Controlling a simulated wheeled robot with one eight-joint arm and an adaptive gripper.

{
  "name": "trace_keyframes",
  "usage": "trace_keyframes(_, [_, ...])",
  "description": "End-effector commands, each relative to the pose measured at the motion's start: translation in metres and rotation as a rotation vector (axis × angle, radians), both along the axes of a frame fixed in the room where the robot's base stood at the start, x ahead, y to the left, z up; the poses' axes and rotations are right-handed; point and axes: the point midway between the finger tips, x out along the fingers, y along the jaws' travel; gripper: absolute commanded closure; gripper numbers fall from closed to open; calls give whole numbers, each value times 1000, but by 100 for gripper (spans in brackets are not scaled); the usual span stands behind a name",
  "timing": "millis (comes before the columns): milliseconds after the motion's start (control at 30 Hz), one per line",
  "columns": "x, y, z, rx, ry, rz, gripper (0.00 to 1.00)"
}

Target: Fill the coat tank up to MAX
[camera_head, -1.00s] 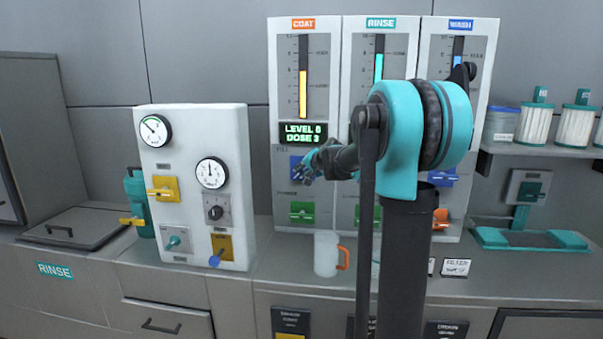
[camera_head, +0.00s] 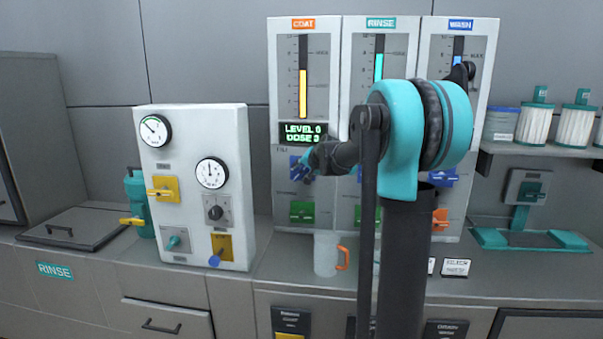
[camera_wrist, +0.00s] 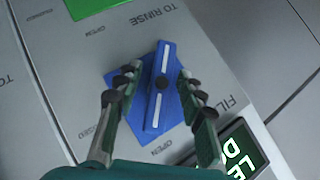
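The COAT tank gauge (camera_head: 303,90) is the left one of three in the head view. Its yellow column stands below the upper mark. The display (camera_head: 303,133) under it shows LEVEL, with a digit too small to read surely, and DOSE 3. Below is the blue FILL valve (camera_head: 294,162), partly hidden by my gripper (camera_head: 303,170). In the wrist view the valve's blue handle (camera_wrist: 160,88), with a white stripe, lies between my open fingers (camera_wrist: 159,78). Gaps show on both sides of the handle.
A green TO RINSE valve (camera_head: 302,211) is below the blue one. A clear mug (camera_head: 326,254) with an orange handle stands on the counter under the panel. A white gauge box (camera_head: 195,185) stands to the left. My arm hides part of the RINSE and WASH panels.

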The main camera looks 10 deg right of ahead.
Motion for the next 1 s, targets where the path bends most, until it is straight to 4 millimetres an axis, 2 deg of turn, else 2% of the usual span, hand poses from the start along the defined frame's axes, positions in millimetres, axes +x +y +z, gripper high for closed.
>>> trace_keyframes(367, [-6, -2, 4, 1, 0, -1, 60])
trace_keyframes(1000, [-87, -26, 58, 1, 0, -1, 60])
